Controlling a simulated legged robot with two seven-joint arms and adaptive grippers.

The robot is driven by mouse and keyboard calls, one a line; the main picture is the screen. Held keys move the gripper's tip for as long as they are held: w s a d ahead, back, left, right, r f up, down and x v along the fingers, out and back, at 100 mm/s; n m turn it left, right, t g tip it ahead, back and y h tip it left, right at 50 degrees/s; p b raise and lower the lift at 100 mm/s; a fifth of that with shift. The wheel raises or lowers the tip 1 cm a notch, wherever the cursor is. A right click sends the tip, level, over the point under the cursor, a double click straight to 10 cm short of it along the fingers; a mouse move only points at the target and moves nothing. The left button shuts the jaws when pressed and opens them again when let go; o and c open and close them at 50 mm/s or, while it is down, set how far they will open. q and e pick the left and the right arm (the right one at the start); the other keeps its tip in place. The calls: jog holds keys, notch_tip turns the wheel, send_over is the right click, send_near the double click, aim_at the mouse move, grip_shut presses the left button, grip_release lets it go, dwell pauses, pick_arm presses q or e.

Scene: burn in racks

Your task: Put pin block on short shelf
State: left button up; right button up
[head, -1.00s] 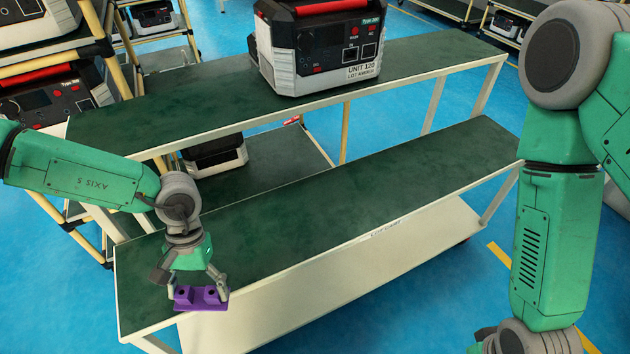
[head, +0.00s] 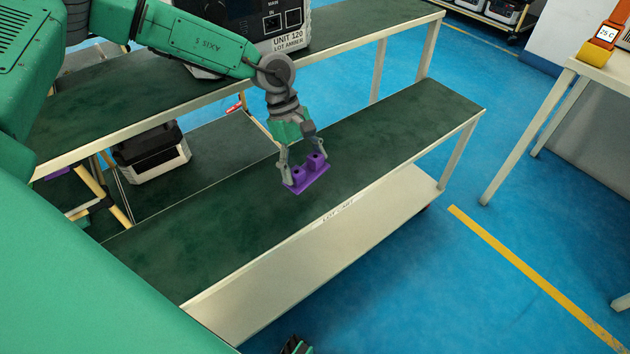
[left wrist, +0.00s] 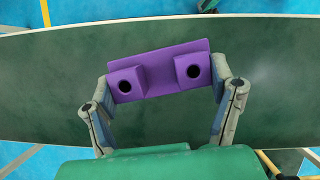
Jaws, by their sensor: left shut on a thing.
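The purple pin block (head: 308,178) has two raised posts with dark holes. My left gripper (head: 304,166) is shut on it, with a finger at each end, and points down over the front green-topped shelf (head: 400,135). Whether the block touches the shelf or hangs above it I cannot tell. In the left wrist view the pin block (left wrist: 158,72) lies between the fingertips of my left gripper (left wrist: 166,84), over the green surface. This front shelf is lower than the long shelf behind it.
The higher green-topped shelf (head: 345,38) runs behind and carries a grey unit (head: 285,25). Another unit (head: 150,155) sits low at the left. The front shelf is bare around the block. A white table (head: 590,75) with an orange device (head: 606,35) stands right.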

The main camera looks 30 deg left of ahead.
aim_at(304, 166)
pick_arm(q)
jog(key=w+a+r+n+t+b, duration=0.2)
jog(key=w+a+r+n+t, duration=0.1)
jog(key=w+n, duration=0.3)
jog(key=shift+n, duration=0.4)
jog(key=f, duration=0.3)
jog(key=s+f+b, duration=0.1)
jog(key=f, duration=0.1)
jog(key=shift+a+f, duration=0.1)
jog(key=shift+f, duration=0.05)
jog(key=shift+a+f, duration=0.1)
jog(key=shift+f, duration=0.25)
notch_tip(304, 166, down, 4)
jog(key=shift+a+r+b, duration=0.1)
jog(key=shift+b, duration=0.75)
jog(key=shift+f, duration=0.2)
jog(key=shift+d, duration=0.2)
jog(key=o, duration=1.3)
jog(key=shift+a, duration=0.1)
